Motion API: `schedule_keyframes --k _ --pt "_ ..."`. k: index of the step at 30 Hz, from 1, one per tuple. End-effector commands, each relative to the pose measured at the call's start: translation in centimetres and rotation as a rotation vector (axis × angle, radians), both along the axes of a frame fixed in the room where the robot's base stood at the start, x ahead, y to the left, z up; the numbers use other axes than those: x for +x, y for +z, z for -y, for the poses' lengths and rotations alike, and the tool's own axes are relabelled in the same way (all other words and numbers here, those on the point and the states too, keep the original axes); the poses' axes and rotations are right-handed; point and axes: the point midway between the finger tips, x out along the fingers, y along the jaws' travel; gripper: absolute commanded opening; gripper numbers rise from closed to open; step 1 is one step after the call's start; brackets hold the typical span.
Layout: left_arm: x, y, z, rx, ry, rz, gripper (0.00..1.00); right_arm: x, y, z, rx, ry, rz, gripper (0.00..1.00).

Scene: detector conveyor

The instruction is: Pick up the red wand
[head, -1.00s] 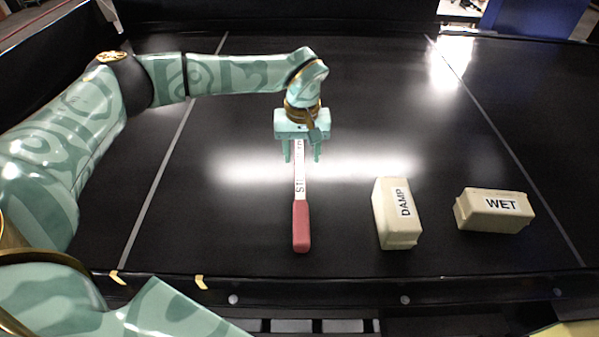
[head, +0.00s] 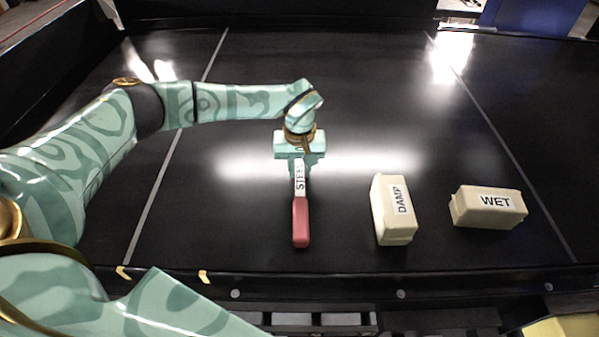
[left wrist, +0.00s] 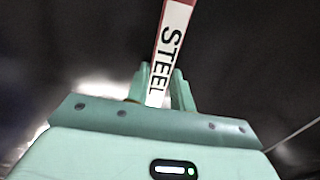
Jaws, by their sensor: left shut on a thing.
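The red wand (head: 301,222) has a red handle toward the front of the black conveyor and a white strip lettered STEEL. The wand also shows in the left wrist view (left wrist: 170,50), running up from between the fingers. My left gripper (head: 299,166) is shut on the white part of the wand, at its far end; its fingers also show in the left wrist view (left wrist: 160,90). I cannot tell whether the wand is clear of the belt. The wand's far end is hidden under the gripper. My right gripper is not in view.
A cream block marked DAMP (head: 391,222) stands to the right of the wand, and a cream block marked WET (head: 487,219) farther right. The black conveyor (head: 240,230) is clear around the wand to the left and behind. A dark rail runs along the front edge.

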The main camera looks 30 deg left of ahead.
Motion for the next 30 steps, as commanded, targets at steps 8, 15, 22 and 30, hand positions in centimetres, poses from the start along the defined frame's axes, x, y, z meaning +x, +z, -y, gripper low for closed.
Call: schedule_keyframes --k 8,15,22,30 --pt "0.1 0.6 0.0 -0.001 0.001 0.003 0.00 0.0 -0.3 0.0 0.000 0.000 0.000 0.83" --pt "-1.1 4.8 0.6 -0.001 -0.006 0.006 0.00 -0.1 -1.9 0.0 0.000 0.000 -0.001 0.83" --pt "-6.3 9.7 3.0 0.000 -0.006 0.004 0.00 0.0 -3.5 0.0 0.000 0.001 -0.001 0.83" --pt "-11.3 12.3 5.4 0.000 -0.003 0.002 0.00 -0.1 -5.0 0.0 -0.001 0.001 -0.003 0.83"
